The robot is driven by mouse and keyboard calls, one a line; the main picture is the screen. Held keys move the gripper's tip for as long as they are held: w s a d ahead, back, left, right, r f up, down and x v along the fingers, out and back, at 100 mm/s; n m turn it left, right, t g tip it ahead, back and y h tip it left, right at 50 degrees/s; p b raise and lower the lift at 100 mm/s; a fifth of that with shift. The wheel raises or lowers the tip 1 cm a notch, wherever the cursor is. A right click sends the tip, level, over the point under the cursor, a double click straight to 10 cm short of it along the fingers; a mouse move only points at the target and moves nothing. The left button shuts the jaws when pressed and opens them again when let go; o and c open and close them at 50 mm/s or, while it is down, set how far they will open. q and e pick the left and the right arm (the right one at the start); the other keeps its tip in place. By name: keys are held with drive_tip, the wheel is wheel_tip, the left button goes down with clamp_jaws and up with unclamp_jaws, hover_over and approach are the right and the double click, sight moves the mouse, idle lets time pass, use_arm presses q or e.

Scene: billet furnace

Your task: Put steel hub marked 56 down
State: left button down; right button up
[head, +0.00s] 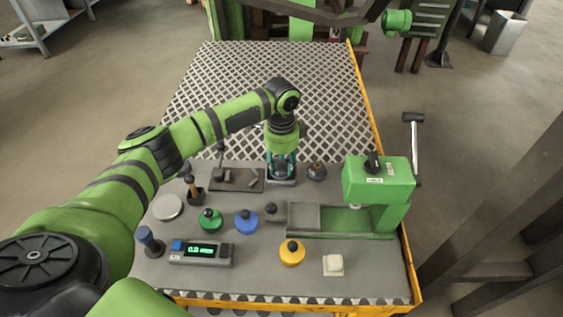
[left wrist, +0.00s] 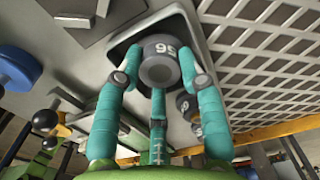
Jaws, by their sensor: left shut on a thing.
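The steel hub marked 56 (left wrist: 160,62) is a dark grey round piece with a lighter centre and white digits. It sits between the teal fingers of my left gripper (left wrist: 158,85), which is shut on it. In the left wrist view the hub is at or just above a light tray with a dark recess (left wrist: 122,42); I cannot tell whether it touches the bottom. In the head view my left gripper (head: 282,167) points down over this small tray (head: 283,182), and its fingers mostly hide the hub. My right gripper is not in view.
A dark grey knobbed piece (head: 317,171) stands close right of the tray. A dark plate with tools (head: 237,181) lies to its left. A green press (head: 379,182), blue (head: 246,222), green (head: 209,220) and yellow (head: 292,253) knobbed pieces stand nearer. The mesh surface (head: 240,75) behind is clear.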

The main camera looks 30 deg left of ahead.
sight(282, 166)
use_arm(q)
drive_tip(key=c, duration=0.8)
unclamp_jaws()
drive_tip(key=shift+f, duration=0.1)
drive_tip(key=shift+o, duration=0.2)
wheel_tip(282, 166, up, 12)
drive_tip(key=shift+r, duration=0.2)
